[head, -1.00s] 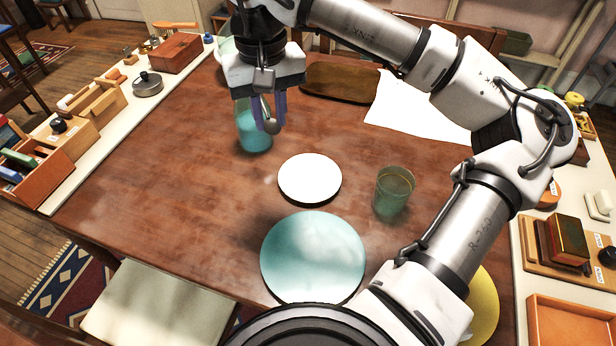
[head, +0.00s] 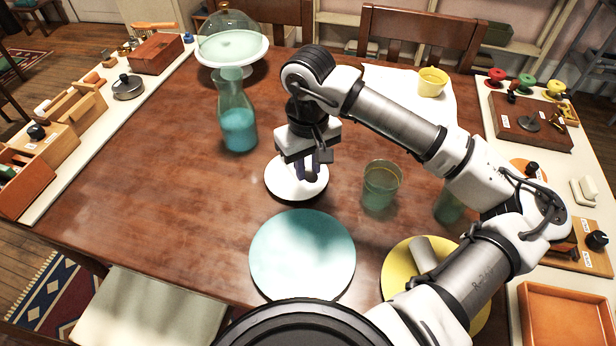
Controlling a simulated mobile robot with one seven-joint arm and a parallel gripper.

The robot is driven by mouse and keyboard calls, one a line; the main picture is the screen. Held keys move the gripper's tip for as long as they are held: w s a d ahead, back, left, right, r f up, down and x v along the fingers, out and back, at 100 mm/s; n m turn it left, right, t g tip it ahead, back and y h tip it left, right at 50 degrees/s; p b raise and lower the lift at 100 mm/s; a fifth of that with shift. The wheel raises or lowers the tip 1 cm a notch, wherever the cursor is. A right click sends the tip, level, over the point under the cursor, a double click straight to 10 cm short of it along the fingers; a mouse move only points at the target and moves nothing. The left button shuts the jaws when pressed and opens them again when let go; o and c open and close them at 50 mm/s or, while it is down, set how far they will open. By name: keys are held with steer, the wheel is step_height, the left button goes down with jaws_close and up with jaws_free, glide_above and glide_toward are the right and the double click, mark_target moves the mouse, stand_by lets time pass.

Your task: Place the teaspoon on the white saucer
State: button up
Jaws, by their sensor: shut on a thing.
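The white saucer (head: 280,181) lies on the wooden table, behind the pale teal plate (head: 302,256). My gripper (head: 312,174) is over the right part of the saucer, pointing down, its dark fingers shut on the teaspoon. The teaspoon is almost wholly hidden by the fingers and wrist in this view. I cannot tell whether it touches the saucer.
A carafe of blue liquid (head: 238,128) stands behind and left of the saucer. A green glass (head: 380,186) stands close on the right, with another (head: 448,207) beyond. A yellow plate (head: 396,268) lies partly under my arm. The table's left side is clear.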

mark_target(308, 174)
steer(key=shift+f, duration=2.45)
steer(key=shift+f, duration=0.15)
steer(key=o, duration=0.9)
steer(key=shift+o, duration=0.2)
step_height(308, 174, up, 12)
steer(key=shift+r+b, duration=0.2)
steer(key=shift+b, duration=0.1)
